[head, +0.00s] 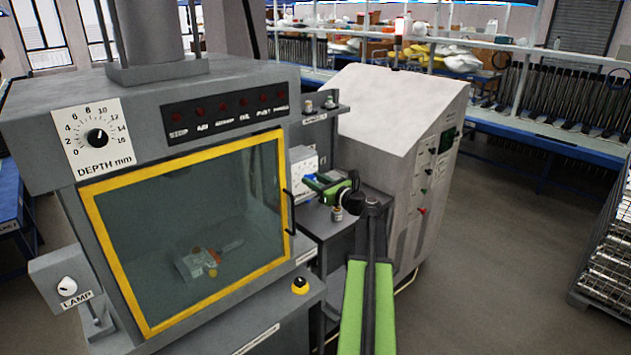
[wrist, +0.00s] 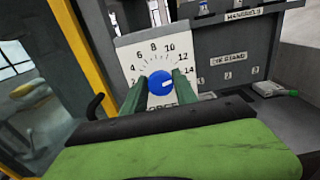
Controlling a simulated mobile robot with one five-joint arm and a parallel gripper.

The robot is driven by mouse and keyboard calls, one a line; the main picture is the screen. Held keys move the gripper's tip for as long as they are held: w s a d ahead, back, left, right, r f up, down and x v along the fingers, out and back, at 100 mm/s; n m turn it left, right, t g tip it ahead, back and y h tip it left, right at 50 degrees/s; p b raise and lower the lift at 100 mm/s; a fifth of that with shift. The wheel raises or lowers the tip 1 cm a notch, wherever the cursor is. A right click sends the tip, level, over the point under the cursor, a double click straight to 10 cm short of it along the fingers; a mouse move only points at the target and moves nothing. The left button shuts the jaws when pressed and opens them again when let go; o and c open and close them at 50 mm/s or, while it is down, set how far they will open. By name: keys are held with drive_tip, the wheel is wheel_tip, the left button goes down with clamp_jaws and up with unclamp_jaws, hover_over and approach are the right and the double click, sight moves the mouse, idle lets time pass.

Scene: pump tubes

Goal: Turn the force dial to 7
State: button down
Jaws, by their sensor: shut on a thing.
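The force dial is a white plate (wrist: 130,55) with a scale running from 2 at left over 8 at the top to 14 at right, and a blue round knob (wrist: 160,83). A white mark on the knob sits at its right side, roughly toward the 14; the exact reading is too small to tell. The label below is partly hidden by my fingers. My gripper (wrist: 160,86) is shut on the knob, one green finger on each side.
The press cabinet with its yellow-framed window (head: 190,235) and black door handle (head: 289,212) stands left of the arm. A depth dial (head: 97,137) is at upper left. A pale control cabinet (head: 395,110) stands close behind the arm.

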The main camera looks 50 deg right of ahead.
drive_tip(key=shift+a+f+n, duration=0.15)
drive_tip(key=shift+n, duration=4.25)
drive_tip(key=shift+a+f+n, duration=0.1)
drive_tip(key=shift+n, duration=4.3)
drive_tip(key=c, duration=1)
unclamp_jaws()
